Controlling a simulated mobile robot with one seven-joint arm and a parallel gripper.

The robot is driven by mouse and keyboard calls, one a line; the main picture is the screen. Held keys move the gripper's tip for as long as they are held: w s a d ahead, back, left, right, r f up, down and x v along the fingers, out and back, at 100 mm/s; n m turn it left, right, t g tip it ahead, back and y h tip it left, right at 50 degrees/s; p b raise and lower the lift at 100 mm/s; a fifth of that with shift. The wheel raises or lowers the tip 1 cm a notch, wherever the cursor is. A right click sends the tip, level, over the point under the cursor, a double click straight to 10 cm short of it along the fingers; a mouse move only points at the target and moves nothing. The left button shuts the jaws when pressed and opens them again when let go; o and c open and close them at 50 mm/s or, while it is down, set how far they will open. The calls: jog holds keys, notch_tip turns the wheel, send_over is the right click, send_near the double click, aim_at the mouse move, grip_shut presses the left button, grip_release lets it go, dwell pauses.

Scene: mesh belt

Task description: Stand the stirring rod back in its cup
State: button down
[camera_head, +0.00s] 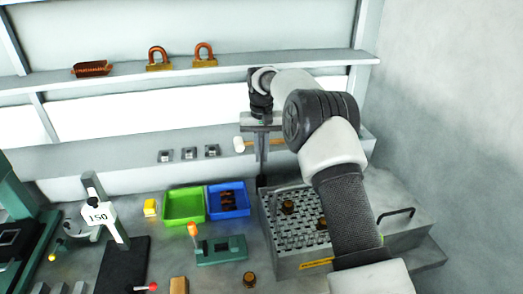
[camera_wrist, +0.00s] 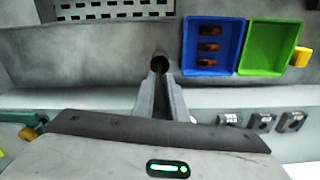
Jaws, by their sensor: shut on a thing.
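My gripper (camera_head: 262,176) points down in front of the back shelf. In the wrist view its fingers (camera_wrist: 160,82) are closed together on a dark, round-ended thing (camera_wrist: 160,61). It looks like the stirring rod seen nearly end-on, with most of its length hidden. In the head view a short dark piece (camera_head: 261,181) shows at the fingertips, above the bench to the left of the rack's back corner. I cannot make out the rod's cup for certain in either view.
A grey perforated rack (camera_head: 268,222) holding brown pieces stands close right of my gripper. Blue (camera_head: 245,209) and green (camera_head: 170,220) trays lie to its left. A green fixture (camera_head: 222,252) stands nearer. A white-headed tool (camera_head: 239,145) and small metal blocks (camera_head: 188,153) lie on the shelf.

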jog(key=shift+f+b, duration=0.75)
jog(key=shift+f, duration=1.15)
jog(key=c, duration=1.7)
grip_release()
notch_tip(320, 180, up, 17)
jog(key=p, duration=0.2)
jog(key=shift+r+p, duration=0.2)
jog(key=shift+p, duration=0.15)
